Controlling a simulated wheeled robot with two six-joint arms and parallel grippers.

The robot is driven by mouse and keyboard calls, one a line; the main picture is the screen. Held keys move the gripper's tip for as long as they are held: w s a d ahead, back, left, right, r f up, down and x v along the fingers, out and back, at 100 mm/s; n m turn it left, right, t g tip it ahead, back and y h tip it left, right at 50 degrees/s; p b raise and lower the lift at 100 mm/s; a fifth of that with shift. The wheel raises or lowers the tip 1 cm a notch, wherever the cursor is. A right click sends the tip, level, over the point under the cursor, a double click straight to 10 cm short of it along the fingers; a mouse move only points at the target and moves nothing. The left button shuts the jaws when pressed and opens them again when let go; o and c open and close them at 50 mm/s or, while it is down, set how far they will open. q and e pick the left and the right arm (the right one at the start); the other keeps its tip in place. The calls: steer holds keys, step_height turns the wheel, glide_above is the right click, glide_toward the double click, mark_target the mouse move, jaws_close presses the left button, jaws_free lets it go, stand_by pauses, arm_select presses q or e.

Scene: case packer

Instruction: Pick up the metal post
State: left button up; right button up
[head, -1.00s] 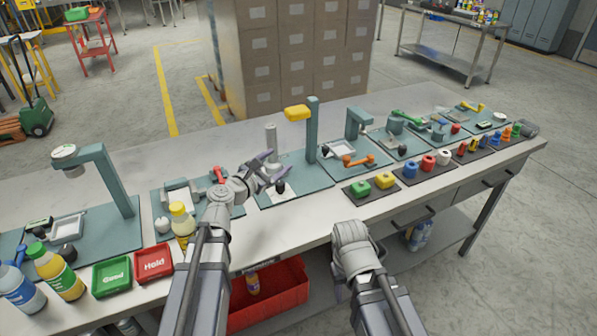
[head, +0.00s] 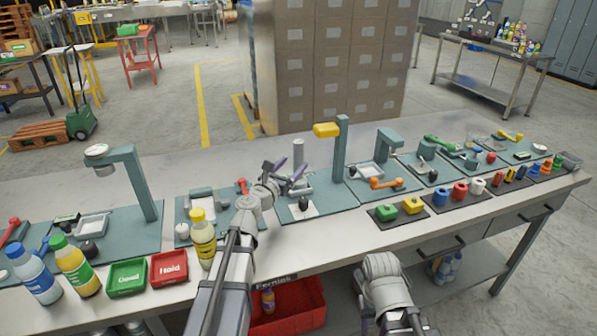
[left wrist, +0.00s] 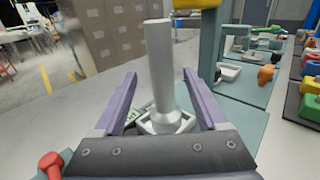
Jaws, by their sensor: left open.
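The metal post (left wrist: 161,65) is a pale grey upright cylinder that widens near its foot. It also shows in the head view (head: 297,152), on the teal station board left of the tall post with the yellow head. My left gripper (head: 284,172) is open at the post. In the left wrist view its two purple fingers (left wrist: 158,82) lie on either side of the post, with gaps on both sides.
A teal stand with a yellow head (head: 327,130) rises close to the right of the post. A yellow bottle (head: 202,240) stands near my left forearm. Green and red trays (head: 169,268) lie on the table's front left. A red bin (head: 296,315) is below the table.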

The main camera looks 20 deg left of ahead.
mark_target(296, 163)
arm_select(q)
steer(key=w, duration=0.2)
steer(key=w+d, duration=0.1)
steer(key=w, duration=0.1)
steer(key=shift+f, duration=0.3)
jaws_close()
stand_by(0.6)
